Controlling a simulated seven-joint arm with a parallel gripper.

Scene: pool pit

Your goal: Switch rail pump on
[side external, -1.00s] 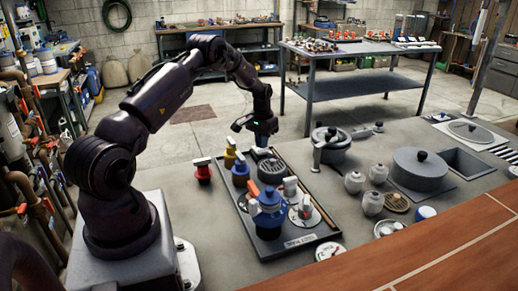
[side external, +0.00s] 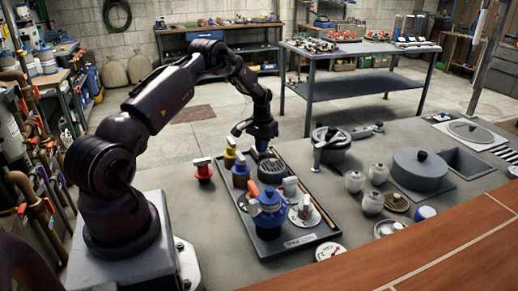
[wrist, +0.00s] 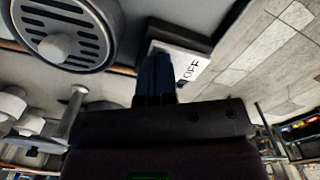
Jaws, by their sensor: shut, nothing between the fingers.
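In the wrist view, a pale switch plate marked OFF (wrist: 188,64) sits on a dark base at the tray's edge. My gripper (wrist: 155,75) has its dark fingers shut and empty, right beside the switch and overlapping its left side; I cannot tell if they touch. In the side view my gripper (side external: 262,148) points down at the far end of the black tray (side external: 332,238), behind the grey slotted round unit (side external: 272,166). That unit's slotted top also shows in the wrist view (wrist: 85,22). The switch is not clear in the side view.
The tray also holds a blue pot-like unit (side external: 268,212) and a white-grey valve (side external: 304,212). Red (side external: 203,173) and yellow (side external: 229,157) pieces stand at its left. Bare counter lies between pot and tray.

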